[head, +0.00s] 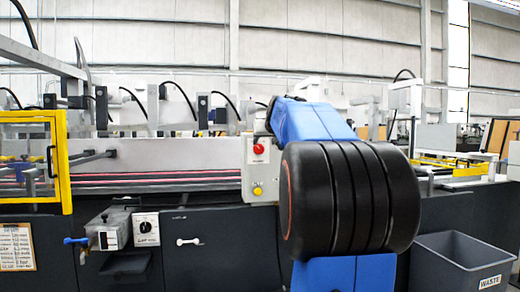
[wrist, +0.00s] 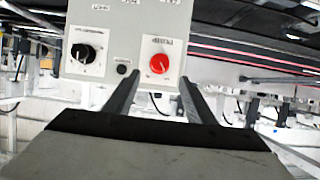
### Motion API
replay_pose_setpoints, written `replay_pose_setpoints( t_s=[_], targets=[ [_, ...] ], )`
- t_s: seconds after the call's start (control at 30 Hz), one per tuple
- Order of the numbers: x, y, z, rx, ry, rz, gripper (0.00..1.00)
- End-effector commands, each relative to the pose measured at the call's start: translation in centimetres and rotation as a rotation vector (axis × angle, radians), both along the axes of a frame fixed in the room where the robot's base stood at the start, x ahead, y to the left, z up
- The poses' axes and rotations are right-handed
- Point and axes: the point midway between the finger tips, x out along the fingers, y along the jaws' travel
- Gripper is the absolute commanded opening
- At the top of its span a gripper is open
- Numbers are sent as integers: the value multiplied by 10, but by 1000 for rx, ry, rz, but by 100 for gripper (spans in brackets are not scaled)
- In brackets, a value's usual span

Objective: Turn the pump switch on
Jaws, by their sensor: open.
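In the wrist view a red rotary switch (wrist: 159,64) sits on a white plate on a grey control box (wrist: 125,25). The label on its plate is too blurred to read, so I cannot tell whether it is the pump switch. My gripper (wrist: 159,82) is open and empty, its two dark fingers on either side of the red switch; contact cannot be told. A black rotary knob (wrist: 84,53) and a small dark button (wrist: 122,69) are on the same box. In the head view the red switch (head: 258,149) shows left of my arm, which hides my gripper.
A yellow button (head: 257,190) is low on the box. Another black knob (head: 146,228) on a white plate is lower left, beside a grey unit with a blue lever (head: 75,240). A yellow guard frame (head: 62,165) stands left; a waste bin (head: 460,262) is at right.

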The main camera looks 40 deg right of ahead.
Motion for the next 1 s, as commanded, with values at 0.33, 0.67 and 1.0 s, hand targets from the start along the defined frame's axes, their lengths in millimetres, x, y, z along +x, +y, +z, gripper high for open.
replay_pose_setpoints(
  t_s=[0.33,0.67,1.0],
  targets=[
    [49,-30,-25,0,1,0,50],
    [73,-44,-35,-1,0,0,50],
    [75,-45,-36,-1,0,0,48]
  ],
)
